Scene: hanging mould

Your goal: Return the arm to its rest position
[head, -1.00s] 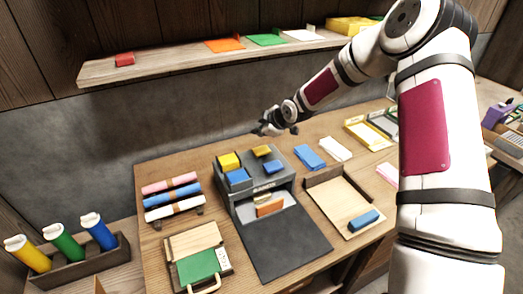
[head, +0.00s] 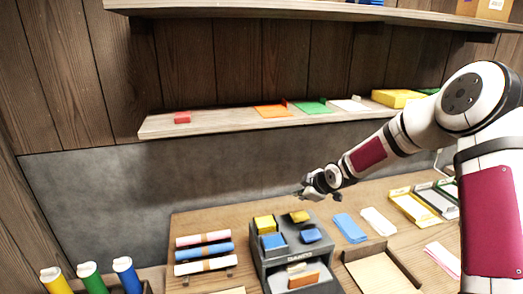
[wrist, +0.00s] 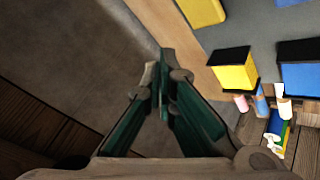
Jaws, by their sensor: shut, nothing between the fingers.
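My gripper (head: 306,194) is above the back of the table, near the grey wall, at the end of my white arm that reaches in from the right. In the wrist view its green-padded fingers (wrist: 160,85) are closed together with nothing between them. Below the gripper in the head view stands a grey organizer (head: 294,245) with yellow and blue blocks on top and an orange block in its lower slot. The gripper is apart from it. A yellow block (wrist: 235,72) on it also shows in the wrist view.
A wooden shelf (head: 225,125) with coloured pieces runs along the wall above the gripper; another shelf (head: 300,10) is higher up. Rolled tubes (head: 205,250) lie left of the organizer, blue and white cloths (head: 349,228) to its right. Yellow-framed trays (head: 412,207) stand at the back right.

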